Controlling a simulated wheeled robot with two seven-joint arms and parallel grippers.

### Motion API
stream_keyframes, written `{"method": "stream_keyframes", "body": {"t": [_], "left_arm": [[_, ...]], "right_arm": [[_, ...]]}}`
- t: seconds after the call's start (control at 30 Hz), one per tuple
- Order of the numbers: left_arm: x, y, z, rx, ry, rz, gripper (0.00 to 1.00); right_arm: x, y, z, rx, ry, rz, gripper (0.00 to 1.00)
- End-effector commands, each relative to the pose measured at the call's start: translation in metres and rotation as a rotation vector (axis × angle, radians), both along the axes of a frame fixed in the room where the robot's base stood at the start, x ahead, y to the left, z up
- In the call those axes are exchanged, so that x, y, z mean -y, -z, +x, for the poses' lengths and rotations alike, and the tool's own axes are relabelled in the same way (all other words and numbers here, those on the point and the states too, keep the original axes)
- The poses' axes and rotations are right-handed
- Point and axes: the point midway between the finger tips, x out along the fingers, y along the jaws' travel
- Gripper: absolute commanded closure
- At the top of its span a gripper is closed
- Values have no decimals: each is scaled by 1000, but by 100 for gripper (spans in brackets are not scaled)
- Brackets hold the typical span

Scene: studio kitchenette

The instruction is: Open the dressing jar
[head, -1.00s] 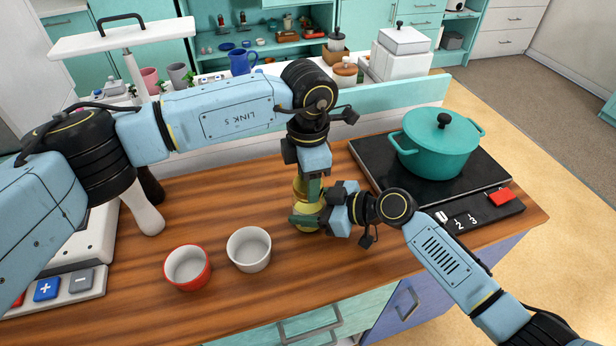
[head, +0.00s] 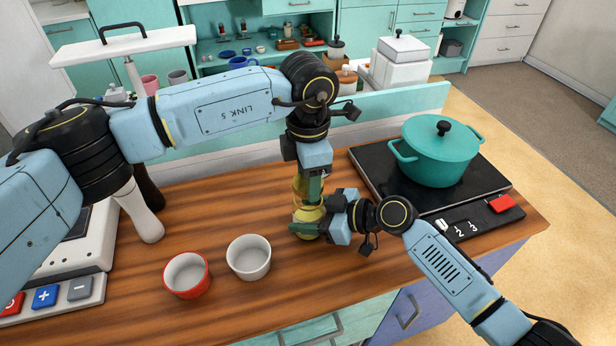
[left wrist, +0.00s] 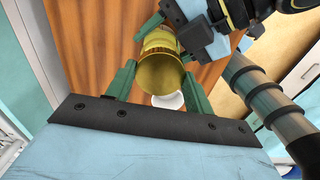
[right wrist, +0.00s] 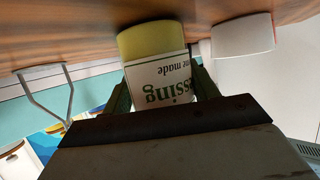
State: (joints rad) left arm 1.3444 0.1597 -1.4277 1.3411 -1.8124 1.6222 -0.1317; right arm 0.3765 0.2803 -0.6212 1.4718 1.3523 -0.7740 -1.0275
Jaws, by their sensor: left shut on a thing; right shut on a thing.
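The dressing jar (head: 306,215), with yellow contents, stands upright on the wooden counter between my grippers. The right wrist view shows its yellow side and printed white label (right wrist: 160,80). My right gripper (head: 314,222) is shut on the jar's body from the right, low near the counter. My left gripper (head: 309,186) comes from above and is shut on the jar's gold lid (left wrist: 160,62), which shows between its fingers in the left wrist view. The fingers partly hide the jar's top in the head view, so I cannot tell whether lid and jar are apart.
A red cup (head: 187,276) and a white cup (head: 249,258) stand left of the jar. A teal pot (head: 438,152) sits on the black hob (head: 376,176) to the right. A scale (head: 85,290) is at the left. The front counter is clear.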

Motion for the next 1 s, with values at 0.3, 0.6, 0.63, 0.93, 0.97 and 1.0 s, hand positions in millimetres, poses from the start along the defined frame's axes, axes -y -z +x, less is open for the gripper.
{"method": "stream_keyframes", "body": {"t": [0.3,0.6,0.63,0.93,0.97,1.0], "left_arm": [[0,-34,0,1,-1,-1,75],[0,-34,0,0,-1,0,75],[0,-34,0,0,-1,0,75],[0,-34,0,1,0,0,75],[0,-34,0,1,0,0,75],[0,-34,0,1,0,0,75]], "right_arm": [[0,0,0,0,0,-1,100],[0,0,0,0,0,-1,25],[0,0,0,0,0,-1,21],[0,0,0,0,0,0,15],[1,0,0,0,0,-1,15],[3,-1,-1,0,1,-1,15]]}}
